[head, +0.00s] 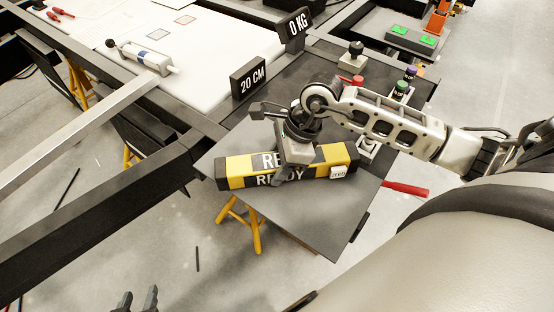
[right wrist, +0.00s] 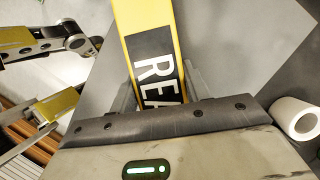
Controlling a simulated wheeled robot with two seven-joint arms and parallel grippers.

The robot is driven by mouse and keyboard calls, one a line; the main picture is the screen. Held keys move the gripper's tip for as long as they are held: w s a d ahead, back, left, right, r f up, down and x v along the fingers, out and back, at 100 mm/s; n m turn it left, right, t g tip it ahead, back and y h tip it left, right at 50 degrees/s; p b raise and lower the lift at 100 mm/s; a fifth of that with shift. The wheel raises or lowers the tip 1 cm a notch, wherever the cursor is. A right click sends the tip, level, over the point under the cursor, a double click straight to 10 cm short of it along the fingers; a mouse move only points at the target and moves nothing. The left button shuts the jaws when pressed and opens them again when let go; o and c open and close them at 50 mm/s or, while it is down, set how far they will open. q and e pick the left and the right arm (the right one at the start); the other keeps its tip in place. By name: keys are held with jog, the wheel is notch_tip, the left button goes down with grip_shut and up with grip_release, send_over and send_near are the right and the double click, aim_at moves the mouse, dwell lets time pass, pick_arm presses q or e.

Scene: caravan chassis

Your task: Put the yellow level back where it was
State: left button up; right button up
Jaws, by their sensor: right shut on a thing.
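The yellow level (head: 238,173) is a long yellow and black bar with white lettering, partly reading "READY", and a small white box near its right end. It lies at or just over a grey board (head: 322,222) in the head view; I cannot tell whether it touches. My right gripper (head: 287,175) is shut on it near its middle and hides part of the lettering. In the right wrist view the level (right wrist: 150,25) runs between the fingers. My left gripper (head: 137,298) is empty at the bottom edge of the head view, its two fingers apart.
Dark chassis beams (head: 100,222) run along the left. Black "20 CM" (head: 249,78) and "0 KG" (head: 294,27) blocks stand behind the board. A red-handled tool (head: 405,189) and small coloured-top items (head: 401,87) are to the right. A white roll (right wrist: 297,117) shows in the wrist view.

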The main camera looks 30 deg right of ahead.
jog(key=shift+f, duration=0.1)
jog(key=o, duration=1.3)
jog(key=shift+r, duration=0.3)
jog(key=b+v, duration=0.1)
jog(key=v, duration=0.9)
jog(key=shift+d+r, duration=0.15)
jog(key=shift+r, duration=0.05)
jog(key=shift+s+d+r, duration=0.15)
jog(key=shift+r, duration=0.45)
